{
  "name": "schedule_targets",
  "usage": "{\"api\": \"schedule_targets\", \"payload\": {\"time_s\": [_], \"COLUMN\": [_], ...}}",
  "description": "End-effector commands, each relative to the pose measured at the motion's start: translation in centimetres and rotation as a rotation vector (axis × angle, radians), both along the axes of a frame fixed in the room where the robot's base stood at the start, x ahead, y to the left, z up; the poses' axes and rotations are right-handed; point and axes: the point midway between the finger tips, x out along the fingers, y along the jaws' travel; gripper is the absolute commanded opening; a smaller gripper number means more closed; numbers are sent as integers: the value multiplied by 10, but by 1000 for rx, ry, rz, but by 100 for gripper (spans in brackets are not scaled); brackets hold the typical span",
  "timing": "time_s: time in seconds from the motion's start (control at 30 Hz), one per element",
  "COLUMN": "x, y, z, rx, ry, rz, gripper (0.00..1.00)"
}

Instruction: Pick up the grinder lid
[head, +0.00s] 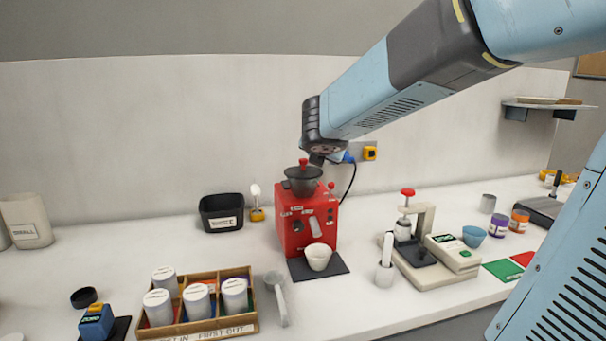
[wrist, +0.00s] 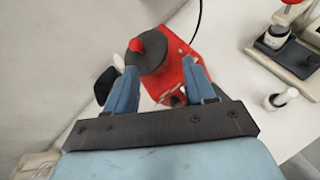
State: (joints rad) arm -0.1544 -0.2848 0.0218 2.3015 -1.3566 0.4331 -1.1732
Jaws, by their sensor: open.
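The grinder lid (head: 304,173) is a dark disc with a red knob, sitting on top of the red grinder (head: 293,228). In the wrist view, the lid (wrist: 151,62) lies ahead of my gripper (wrist: 163,77), with its red knob toward the upper left. My gripper's two blue fingers are spread apart with nothing between them. The lid is beyond the fingertips, nearer the left finger. In the head view, my wrist is just above and right of the lid, and the fingers are mostly hidden.
A white cup (head: 318,257) stands at the grinder's front. A black bin (head: 221,213) is to its left, a wooden tray of canisters (head: 197,330) at front left. A press machine (head: 437,262) stands right. A black cable (head: 350,183) hangs behind the grinder.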

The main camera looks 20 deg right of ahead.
Motion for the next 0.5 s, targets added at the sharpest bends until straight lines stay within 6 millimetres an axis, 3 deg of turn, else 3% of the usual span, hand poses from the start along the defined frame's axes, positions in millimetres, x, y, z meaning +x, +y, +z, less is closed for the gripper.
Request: {"api": "schedule_targets", "payload": {"time_s": [0.1,0.2,0.5], "x": [23,33,57], "y": [20,30,31], "z": [-3,-5,-16], "rx": [-192,-292,-346], "ry": [31,44,53], "rz": [165,249,292], "gripper": [54,54,54]}}
